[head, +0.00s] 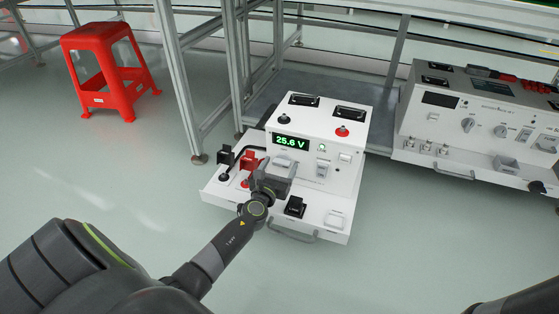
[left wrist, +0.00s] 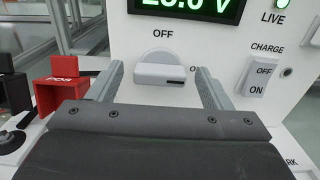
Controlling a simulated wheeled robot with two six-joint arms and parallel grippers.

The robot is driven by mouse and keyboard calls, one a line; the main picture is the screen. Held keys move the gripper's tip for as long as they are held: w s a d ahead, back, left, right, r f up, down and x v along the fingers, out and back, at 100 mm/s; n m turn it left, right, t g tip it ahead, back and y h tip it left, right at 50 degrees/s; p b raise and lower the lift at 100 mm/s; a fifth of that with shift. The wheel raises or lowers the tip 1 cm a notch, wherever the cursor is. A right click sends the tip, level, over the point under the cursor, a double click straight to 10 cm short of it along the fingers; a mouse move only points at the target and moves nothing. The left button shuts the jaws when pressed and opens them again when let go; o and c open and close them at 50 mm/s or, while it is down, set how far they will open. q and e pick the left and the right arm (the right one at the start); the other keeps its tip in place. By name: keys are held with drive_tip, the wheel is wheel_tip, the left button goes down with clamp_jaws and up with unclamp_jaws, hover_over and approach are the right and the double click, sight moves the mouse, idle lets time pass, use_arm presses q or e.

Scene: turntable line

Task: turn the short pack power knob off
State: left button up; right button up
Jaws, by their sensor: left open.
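The white power knob (left wrist: 160,72) is on the front panel of the white pack box (head: 318,122), below a green display reading 25.6 V (head: 291,141). In the left wrist view its bar lies level, with OFF printed above it and ON at its right. My left gripper (head: 272,174) is in front of the panel. In the left wrist view its open fingers (left wrist: 158,85) stand left and right of the knob; I cannot tell if they touch it. In the head view the gripper partly covers the knob area. My right gripper is not in view.
A CHARGE switch (left wrist: 262,75) and a lit green LIVE lamp (left wrist: 281,4) are right of the knob. Red (left wrist: 58,92) and black connectors are at its left. A larger white unit (head: 478,120) stands right, and a red stool (head: 106,66) at the back left.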

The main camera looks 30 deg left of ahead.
use_arm(q)
drive_tip(key=c, duration=1)
